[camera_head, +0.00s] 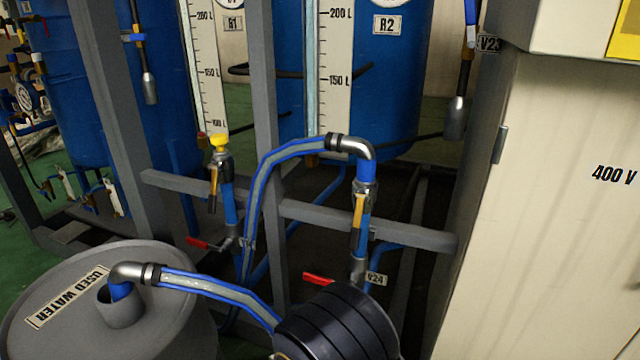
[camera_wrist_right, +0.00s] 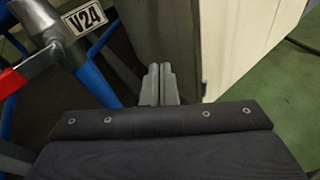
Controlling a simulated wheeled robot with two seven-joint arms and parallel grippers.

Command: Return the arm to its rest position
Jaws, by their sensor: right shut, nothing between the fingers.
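My right gripper (camera_wrist_right: 158,85) shows in the right wrist view with its two grey fingers together and nothing between them. The fingers appear clear of the handle. In the head view a dark, rounded part of my arm stands at the bottom centre, just below the red V24 handle (camera_head: 318,279). The right fingertips cannot be made out in the head view. My left gripper is in neither view.
A grey used-water drum (camera_head: 60,320) stands at lower left, linked by a blue-edged hose (camera_head: 215,287) passing close to my arm. Grey frame bars (camera_head: 365,226) and blue tanks (camera_head: 410,100) are behind. The cream 400 V cabinet (camera_head: 560,220) fills the right side.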

